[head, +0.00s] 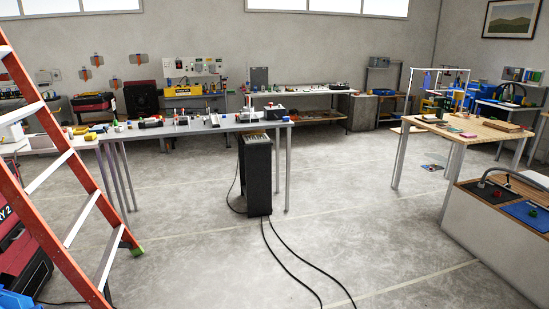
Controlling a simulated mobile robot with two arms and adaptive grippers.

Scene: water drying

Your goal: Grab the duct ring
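I cannot make out a duct ring for certain; the small items on the tables are too far away to tell apart. A tall black unit (257,180) with a lighter top panel stands on the floor by the long grey table. Neither of my grippers is in the head view.
An orange ladder (62,190) stands close at left, beside a red case (22,250). The long grey table (200,127) holds several small items. A wooden-topped table (470,131) and a low cabinet (485,225) stand at right. Black cables (290,264) cross the otherwise open middle floor.

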